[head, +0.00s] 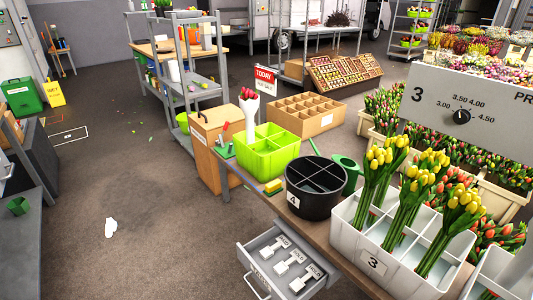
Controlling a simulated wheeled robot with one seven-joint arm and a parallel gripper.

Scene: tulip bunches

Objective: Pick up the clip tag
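Three white tags lie in an open grey drawer (258,284) below the front edge of the bench: a back-left tag (281,242), a middle tag (291,260) and a front-right tag (307,276). Each has a wide printed end and a narrower end, like a clip tag. Their print is too small to read. My gripper is not in view.
On the bench (330,236) stand a green divided crate (268,165), a black bucket (316,204) marked 4, and a white crate (374,264) marked 3 with yellow tulips. A price dial board (470,108) hangs at the right. The floor left of the drawer is mostly clear, with a crumpled white piece (110,228).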

